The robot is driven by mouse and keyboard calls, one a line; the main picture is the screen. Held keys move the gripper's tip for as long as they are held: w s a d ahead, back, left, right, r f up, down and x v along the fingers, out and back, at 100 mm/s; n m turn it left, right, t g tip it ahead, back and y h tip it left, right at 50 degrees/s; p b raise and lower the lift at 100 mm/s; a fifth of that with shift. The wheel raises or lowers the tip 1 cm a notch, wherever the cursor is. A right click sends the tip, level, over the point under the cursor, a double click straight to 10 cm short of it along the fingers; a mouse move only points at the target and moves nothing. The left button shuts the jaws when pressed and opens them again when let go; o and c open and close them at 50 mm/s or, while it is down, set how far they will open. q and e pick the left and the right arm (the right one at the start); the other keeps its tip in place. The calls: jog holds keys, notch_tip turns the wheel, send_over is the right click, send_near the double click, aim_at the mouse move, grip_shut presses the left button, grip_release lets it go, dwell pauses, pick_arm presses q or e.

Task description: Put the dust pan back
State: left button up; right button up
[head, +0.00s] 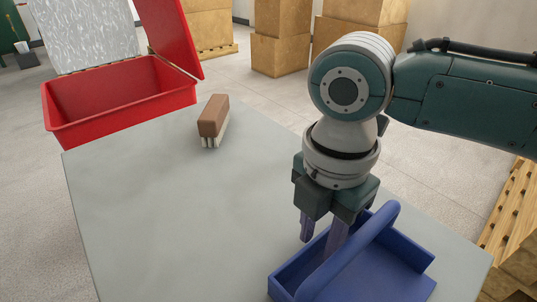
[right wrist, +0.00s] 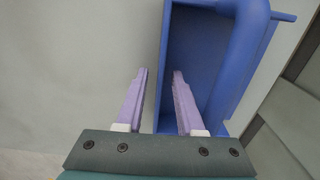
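The blue dust pan (head: 392,275) lies on the grey table near its front right edge, with its thick rounded handle arching over it. It also shows in the right wrist view (right wrist: 192,50). My right gripper (head: 318,246) points down at the pan's left side. In the right wrist view its two purple fingers (right wrist: 161,72) are apart. One finger is over the bare table and the other over the pan's inside, with the pan's side wall between them. I cannot tell whether they touch the wall. My left gripper is not in view.
A brown brush (head: 213,117) with pale bristles stands on the grey table (head: 150,220) towards the back. A red open bin (head: 120,105) with a raised red side panel is beyond the table's back left edge. Cardboard boxes (head: 280,40) stand behind. The table's left and middle are clear.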

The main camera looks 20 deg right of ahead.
jog(key=shift+r, duration=0.1)
pick_arm(q)
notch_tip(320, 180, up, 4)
jog(key=p, duration=0.3)
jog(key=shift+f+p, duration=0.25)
jog(key=shift+p, duration=0.05)
pick_arm(e)
notch_tip(320, 180, up, 12)
jog(key=shift+r, duration=0.1)
